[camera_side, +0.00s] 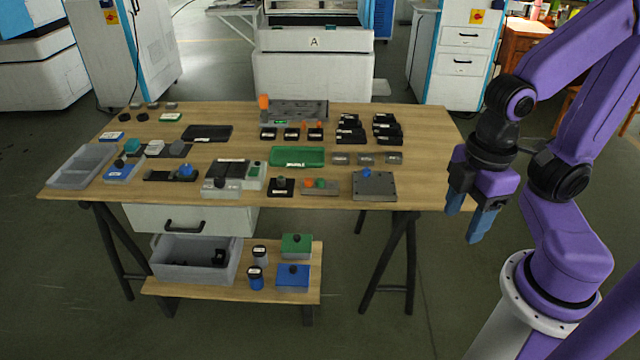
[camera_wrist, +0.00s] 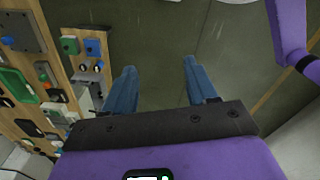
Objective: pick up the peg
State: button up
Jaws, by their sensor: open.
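My gripper (camera_side: 468,213) is open and empty, with blue fingers pointing down, to the right of the wooden table (camera_side: 431,189) and away from everything on it. In the wrist view the open fingers (camera_wrist: 160,68) have only floor between them. I cannot tell for sure which part is the peg. Peg-like parts are a small blue knob (camera_side: 367,173) on a grey square block (camera_side: 376,190) at the table's front right, and an upright orange piece (camera_side: 264,101) at the back. The grey block also shows in the wrist view (camera_wrist: 22,36).
Black blocks (camera_side: 386,131), a green tray (camera_side: 297,157) and many small fixtures crowd the tabletop. A grey bin (camera_side: 88,166) stands at the left. A lower shelf (camera_side: 220,292) holds a crate, jars and boxes. The floor between my gripper and the table is clear.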

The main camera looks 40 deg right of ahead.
jog(key=w+a, duration=0.3)
jog(key=w, duration=1.1)
jog(key=w+a, duration=0.3)
jog(key=w, duration=1.1)
jog(key=n, duration=0.2)
send_over(320, 180)
jog(key=f, duration=2)
jog(key=shift+w+d, duration=0.25)
jog(key=shift+w, duration=0.05)
jog(key=shift+s+a+f, duration=0.1)
jog(key=shift+s+f, duration=0.05)
jog(key=shift+f, duration=1.2)
jog(key=shift+s+a+f, duration=0.1)
jog(key=shift+f, duration=1.2)
